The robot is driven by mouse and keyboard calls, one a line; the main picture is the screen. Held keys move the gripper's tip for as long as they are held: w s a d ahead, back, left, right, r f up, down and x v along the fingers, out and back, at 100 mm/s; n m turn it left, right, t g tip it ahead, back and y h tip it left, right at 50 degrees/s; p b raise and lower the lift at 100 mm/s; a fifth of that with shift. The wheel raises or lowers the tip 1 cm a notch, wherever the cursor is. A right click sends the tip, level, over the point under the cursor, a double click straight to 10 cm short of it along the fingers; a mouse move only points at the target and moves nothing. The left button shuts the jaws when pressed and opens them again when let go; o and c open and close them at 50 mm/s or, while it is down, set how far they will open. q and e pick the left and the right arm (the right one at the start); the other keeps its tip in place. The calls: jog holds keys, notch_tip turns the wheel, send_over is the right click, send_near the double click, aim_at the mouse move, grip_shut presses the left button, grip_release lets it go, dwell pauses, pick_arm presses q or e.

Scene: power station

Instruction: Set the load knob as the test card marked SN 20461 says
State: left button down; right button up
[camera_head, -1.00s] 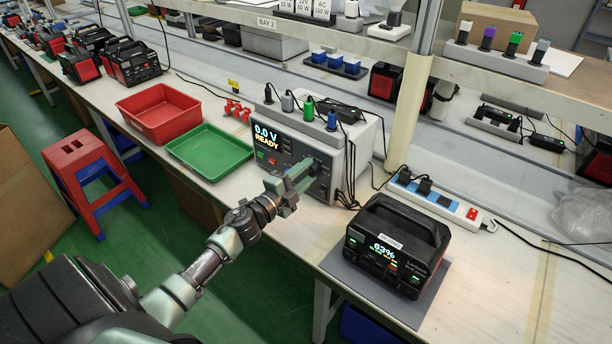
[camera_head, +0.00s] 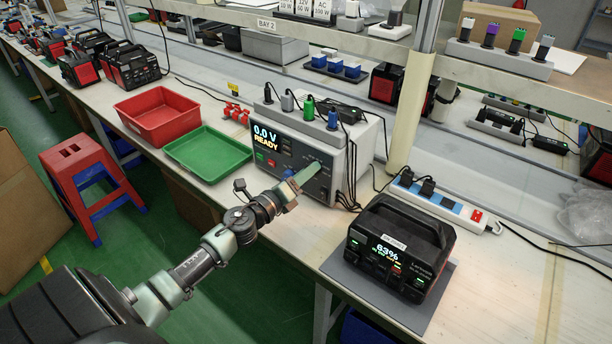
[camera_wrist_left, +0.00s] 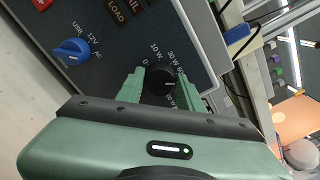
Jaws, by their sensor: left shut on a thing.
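The grey tester (camera_head: 358,143) stands on the bench, its screen showing "0.0 V READY". My left gripper (camera_head: 308,174) is at the right part of its front panel. In the left wrist view, my left gripper's fingers (camera_wrist_left: 163,90) are shut around the black load knob (camera_wrist_left: 160,78). Marks "0", "10 W" and "30 W" ring the knob; others are partly hidden by a finger. I cannot tell surely where its pointer sits. A blue selector knob (camera_wrist_left: 72,51) marked USB, 12V, AC is beside it. No card reading SN 20461 is legible. My right gripper is not in view.
A black power station (camera_head: 400,245) showing 63% stands on a grey mat (camera_head: 440,300) at right. A green tray (camera_head: 208,152) and a red bin (camera_head: 160,115) are left of the tester. Cables run to a power strip (camera_head: 440,200). Small signs (camera_head: 305,8) stand on the shelf.

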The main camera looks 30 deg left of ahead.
pick_arm(q)
jog(key=m, duration=0.5)
jog(key=shift+d+f+b, duration=0.1)
jog(key=shift+f+b, duration=0.05)
jog(key=shift+b, duration=0.25)
jog(key=shift+m, duration=0.4)
jog(key=c, duration=0.9)
grip_release()
jog(key=shift+s, duration=0.15)
jog(key=s, duration=0.2)
jog(key=s+b, duration=0.1)
jog(key=s, duration=0.4)
jog(key=shift+s+a+b, duration=0.25)
jog(key=shift+a+b, duration=0.1)
